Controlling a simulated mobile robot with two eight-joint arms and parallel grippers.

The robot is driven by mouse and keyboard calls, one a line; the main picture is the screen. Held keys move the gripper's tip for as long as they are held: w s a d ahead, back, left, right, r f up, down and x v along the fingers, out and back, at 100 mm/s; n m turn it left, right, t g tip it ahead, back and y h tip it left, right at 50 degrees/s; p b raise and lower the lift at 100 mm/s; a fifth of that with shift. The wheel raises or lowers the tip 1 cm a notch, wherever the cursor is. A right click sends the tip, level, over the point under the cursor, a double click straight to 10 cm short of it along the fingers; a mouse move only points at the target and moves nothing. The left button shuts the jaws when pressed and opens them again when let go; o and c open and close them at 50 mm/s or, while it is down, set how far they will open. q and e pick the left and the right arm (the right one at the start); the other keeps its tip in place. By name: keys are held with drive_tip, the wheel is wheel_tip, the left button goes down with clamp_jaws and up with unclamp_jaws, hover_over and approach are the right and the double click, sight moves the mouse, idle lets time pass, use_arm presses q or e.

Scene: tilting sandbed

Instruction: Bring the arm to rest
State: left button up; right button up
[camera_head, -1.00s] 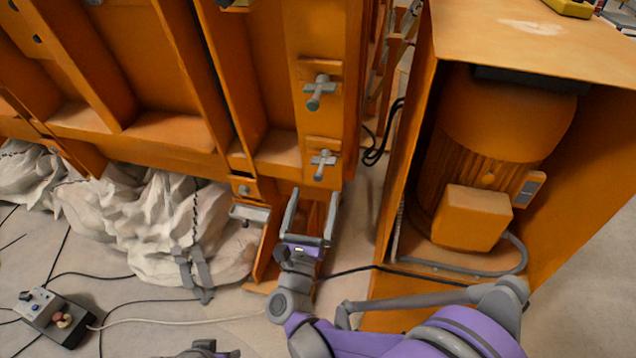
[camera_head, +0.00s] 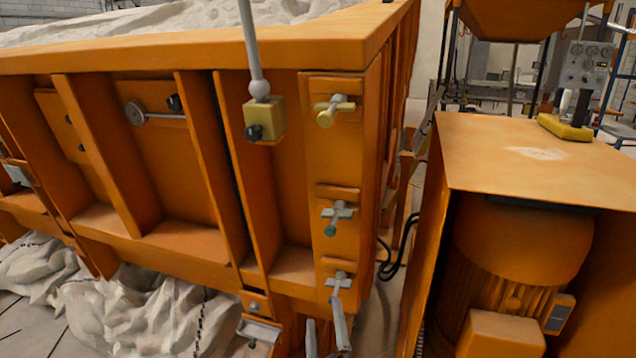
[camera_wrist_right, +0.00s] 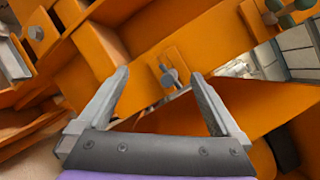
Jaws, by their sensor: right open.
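My right gripper (camera_head: 326,338) shows at the bottom edge of the head view, just below the lowest clamp screw (camera_head: 339,282) on the orange sandbed's corner post. Only its two grey fingers are visible there; the rest is cut off. In the right wrist view my right gripper (camera_wrist_right: 163,90) is open, its fingers spread wide with nothing between them. A bolt (camera_wrist_right: 169,76) on the orange frame shows beyond the fingers. My left gripper is not in view.
The orange sandbed (camera_head: 160,175) holds pale sand (camera_head: 170,17). An orange motor housing (camera_head: 500,160) stands at the right, with a yellow object (camera_head: 566,127) on top. Crumpled white sheeting (camera_head: 120,315) lies below the bed. Black cables (camera_head: 398,258) hang in the narrow gap between bed and housing.

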drive_tip(key=s+d+f+n+g, duration=0.5)
drive_tip(key=s+n, duration=0.3)
drive_tip(key=s+d+f+n+g+h, duration=0.1)
drive_tip(key=s+d+f+n+g, duration=0.4)
drive_tip(key=s+n, duration=0.25)
drive_tip(key=s+d+f+n+g, duration=0.5)
drive_tip(key=s+d+f+n, duration=0.1)
drive_tip(key=s+n, duration=0.25)
use_arm(q)
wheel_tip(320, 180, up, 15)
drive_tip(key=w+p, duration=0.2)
drive_tip(key=p, duration=1.1)
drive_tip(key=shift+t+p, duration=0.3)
use_arm(e)
wheel_tip(320, 180, up, 15)
drive_tip(key=shift+d, duration=0.2)
drive_tip(key=shift+s, duration=0.15)
